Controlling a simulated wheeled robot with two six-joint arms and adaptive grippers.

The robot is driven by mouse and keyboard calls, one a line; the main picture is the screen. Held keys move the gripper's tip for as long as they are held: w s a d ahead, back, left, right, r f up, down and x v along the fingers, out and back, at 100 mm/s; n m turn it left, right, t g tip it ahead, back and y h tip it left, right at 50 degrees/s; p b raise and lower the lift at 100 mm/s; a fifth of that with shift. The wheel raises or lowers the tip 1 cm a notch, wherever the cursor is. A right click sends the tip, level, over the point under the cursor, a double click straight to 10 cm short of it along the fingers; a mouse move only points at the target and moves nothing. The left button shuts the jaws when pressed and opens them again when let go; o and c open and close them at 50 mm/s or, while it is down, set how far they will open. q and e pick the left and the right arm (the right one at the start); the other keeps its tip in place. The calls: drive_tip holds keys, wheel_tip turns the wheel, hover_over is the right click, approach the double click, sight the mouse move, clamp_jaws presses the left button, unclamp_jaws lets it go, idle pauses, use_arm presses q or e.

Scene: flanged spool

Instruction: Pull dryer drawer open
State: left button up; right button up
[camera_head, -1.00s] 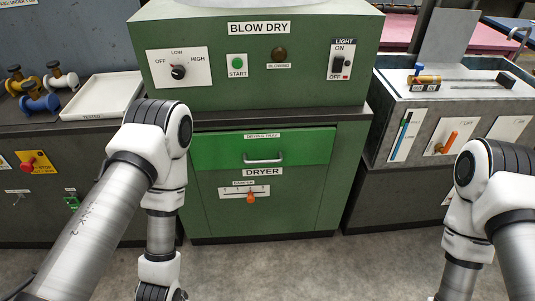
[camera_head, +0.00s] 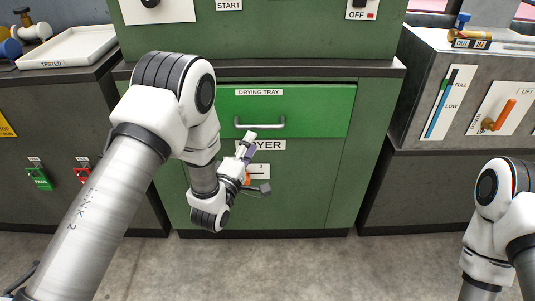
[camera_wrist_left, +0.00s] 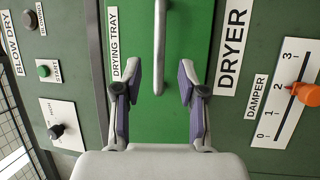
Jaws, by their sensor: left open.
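The dryer drawer (camera_head: 315,112) is a bright green front labelled DRYING TRAY, and it looks shut in the dark green dryer cabinet. Its silver bar handle (camera_head: 272,125) runs across the front. My left gripper (camera_head: 257,163) is open and empty, just below the handle in the head view. In the left wrist view the gripper's two purple-padded fingers (camera_wrist_left: 159,74) point at the green drawer (camera_wrist_left: 185,30). The handle (camera_wrist_left: 160,45) lies ahead between the fingertips, with no contact visible. My right gripper is out of view; only part of its arm shows.
An orange damper knob (camera_wrist_left: 304,93) on a white scale sits below the drawer, partly hidden by my gripper in the head view. A dark counter edge (camera_head: 300,68) overhangs the drawer. Grey cabinets (camera_head: 440,190) stand on both sides. Floor in front is clear.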

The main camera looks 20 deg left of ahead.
sight(260, 127)
use_arm(q)
drive_tip(key=shift+w+r, duration=0.15)
drive_tip(key=shift+w, duration=0.25)
drive_tip(key=w, duration=0.2)
drive_tip(key=w+b, duration=0.1)
drive_tip(key=w, duration=0.1)
drive_tip(key=w+r, duration=0.1)
drive_tip(key=w, duration=0.1)
drive_tip(key=shift+w+d, duration=0.3)
drive_tip(key=shift+d, duration=0.1)
clamp_jaws()
